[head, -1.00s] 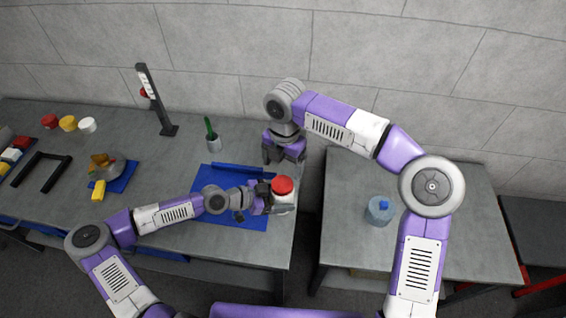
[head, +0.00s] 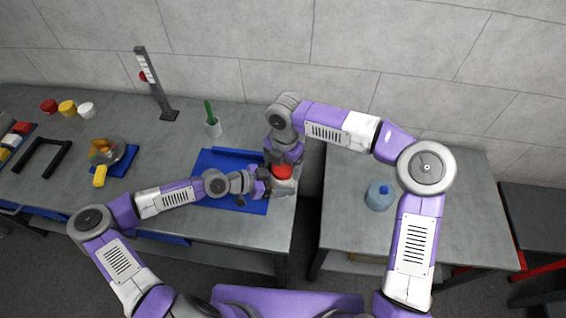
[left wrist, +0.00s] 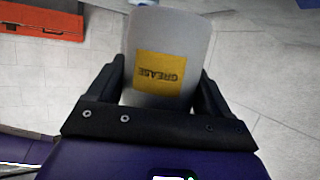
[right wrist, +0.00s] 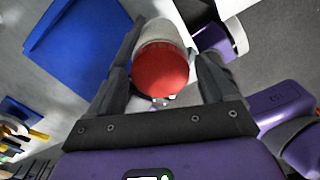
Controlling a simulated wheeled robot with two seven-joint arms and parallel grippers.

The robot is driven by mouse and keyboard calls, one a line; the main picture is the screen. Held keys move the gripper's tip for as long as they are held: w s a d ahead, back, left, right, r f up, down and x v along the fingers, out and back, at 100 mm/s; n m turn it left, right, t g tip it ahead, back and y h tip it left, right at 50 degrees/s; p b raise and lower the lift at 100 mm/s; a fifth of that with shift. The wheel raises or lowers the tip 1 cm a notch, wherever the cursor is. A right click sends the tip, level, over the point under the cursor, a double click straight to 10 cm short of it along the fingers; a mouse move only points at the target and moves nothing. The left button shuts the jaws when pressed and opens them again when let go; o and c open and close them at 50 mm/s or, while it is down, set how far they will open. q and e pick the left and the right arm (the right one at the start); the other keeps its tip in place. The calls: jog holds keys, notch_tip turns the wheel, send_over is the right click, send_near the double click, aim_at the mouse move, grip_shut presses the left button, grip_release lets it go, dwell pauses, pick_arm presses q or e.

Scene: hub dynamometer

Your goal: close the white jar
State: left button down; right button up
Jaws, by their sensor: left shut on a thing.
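The white jar (head: 286,187) with a yellow GREASE label (left wrist: 161,72) is held by my left gripper (head: 264,183), whose fingers (left wrist: 160,66) are shut on its sides. A red lid (head: 283,172) sits on top of the jar; I cannot tell how tightly. My right gripper (head: 285,158) is above the jar. In the right wrist view its fingers (right wrist: 165,50) are spread on either side of the red lid (right wrist: 160,72), with small gaps showing. The jar's lower part is partly hidden in the head view.
The jar is near the table's right edge, beside a blue mat (head: 228,165). A gap separates this table from another one bearing a blue container (head: 379,197). A grey cup with a green-handled tool (head: 211,120) and a dark post (head: 155,85) stand behind.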

jog(key=c, duration=1)
jog(key=o, duration=1.3)
jog(key=shift+c, duration=0.2)
jog(key=shift+r, duration=0.15)
notch_tip(320, 180, up, 12)
jog(key=shift+d, duration=0.15)
jog(key=shift+w+f, duration=0.15)
jog(key=shift+f, duration=0.05)
